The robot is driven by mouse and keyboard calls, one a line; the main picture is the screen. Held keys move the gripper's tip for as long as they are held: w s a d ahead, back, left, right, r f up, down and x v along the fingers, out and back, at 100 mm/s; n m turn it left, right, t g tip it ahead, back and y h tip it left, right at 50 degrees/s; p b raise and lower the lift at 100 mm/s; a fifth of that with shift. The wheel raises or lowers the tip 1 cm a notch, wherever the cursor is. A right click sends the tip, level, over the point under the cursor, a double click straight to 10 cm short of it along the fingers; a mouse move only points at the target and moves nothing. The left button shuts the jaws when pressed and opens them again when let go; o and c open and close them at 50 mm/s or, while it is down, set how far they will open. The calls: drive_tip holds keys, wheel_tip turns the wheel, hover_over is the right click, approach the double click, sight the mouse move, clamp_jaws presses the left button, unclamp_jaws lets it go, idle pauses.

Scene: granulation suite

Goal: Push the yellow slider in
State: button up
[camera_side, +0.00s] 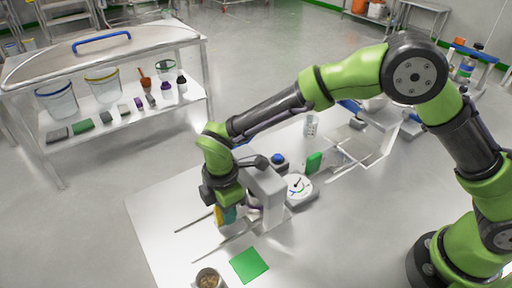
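A small yellow part (219,214), which looks like the slider, shows low beside my gripper (226,213). A teal part is right next to it, and the two are too small to separate clearly from the fingers. My gripper points down at the left side of a grey-white bench device (271,192). I cannot tell whether the fingers touch the yellow part or whether they are open or shut. My wrist hides much of the slider and the near side of the device.
A round dial (299,187), a blue-topped item (279,160) and a green block (314,162) stand near the device. A green square (249,265) and a metal cup (209,279) lie toward the front.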

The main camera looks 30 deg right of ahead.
drive_tip(key=o, duration=0.3)
drive_tip(key=shift+d, duration=0.1)
wheel_tip(320, 180, up, 17)
drive_tip(key=shift+f, duration=0.1)
idle(0.4)
drive_tip(key=s+d+r+m+t, duration=0.1)
drive_tip(key=s+d+m+t, duration=0.1)
drive_tip(key=s+d+m, duration=0.3)
drive_tip(key=s+d+r+m+t+y, duration=0.1)
drive_tip(key=s+d+r+m+t, duration=0.1)
drive_tip(key=s+d+m, duration=0.3)
drive_tip(key=s+d+r+m+t+y, duration=0.1)
drive_tip(key=s+d+m, duration=0.4)
drive_tip(key=d+m, duration=0.7)
drive_tip(key=shift+d+r+t, duration=0.25)
drive_tip(key=shift+d+t, duration=0.1)
drive_tip(key=shift+d, duration=0.5)
drive_tip(key=shift+d+r+t, duration=0.2)
drive_tip(key=shift+d+t, duration=0.2)
drive_tip(key=shift+d, duration=0.4)
drive_tip(key=shift+d+r+t, duration=0.25)
drive_tip(key=shift+d+t, duration=0.1)
drive_tip(key=shift+d, duration=0.5)
